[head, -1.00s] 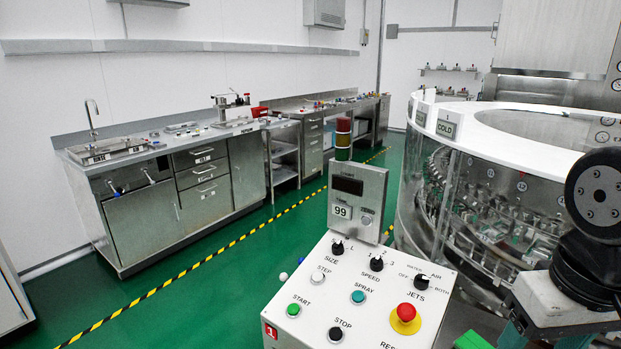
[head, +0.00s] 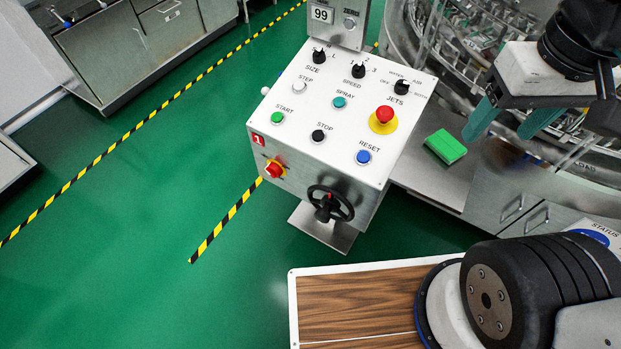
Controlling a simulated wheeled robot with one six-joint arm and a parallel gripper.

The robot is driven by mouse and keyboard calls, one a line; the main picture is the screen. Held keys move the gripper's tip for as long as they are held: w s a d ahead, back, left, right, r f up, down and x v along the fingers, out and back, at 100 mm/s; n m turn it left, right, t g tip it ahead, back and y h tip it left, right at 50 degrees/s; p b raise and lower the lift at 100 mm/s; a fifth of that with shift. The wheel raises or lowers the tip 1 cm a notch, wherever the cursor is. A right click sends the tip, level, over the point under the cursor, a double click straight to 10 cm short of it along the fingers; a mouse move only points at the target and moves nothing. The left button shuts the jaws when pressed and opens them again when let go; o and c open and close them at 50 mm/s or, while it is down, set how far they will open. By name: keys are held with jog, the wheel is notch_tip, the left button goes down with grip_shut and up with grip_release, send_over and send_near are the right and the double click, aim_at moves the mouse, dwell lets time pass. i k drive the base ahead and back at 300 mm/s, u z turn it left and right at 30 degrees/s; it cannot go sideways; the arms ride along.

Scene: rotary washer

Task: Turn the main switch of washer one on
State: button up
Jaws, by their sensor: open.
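The washer one control box (head: 355,130) has a white sloping top and a red "1" label (head: 258,139) on its front. On the front face, a red rotary switch on a yellow plate (head: 273,169) sits below the label. I cannot read its position marks. My gripper (head: 478,122) is at the upper right, with teal fingers pointing down. It is open and empty, to the right of the box and well apart from the switch. Part of the gripper is hidden by its own body.
A black handwheel (head: 330,203) sticks out right of the switch. A red emergency button (head: 383,115) stands on the top panel. A green block (head: 445,147) lies on the steel ledge beside the washer. Open green floor (head: 150,240) lies left of the box.

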aim_at(273, 169)
jog(key=u, duration=0.05)
jog(key=k, duration=0.5)
jog(key=u, duration=0.95)
jog(key=i, duration=0.7)
jog(key=z, duration=0.4)
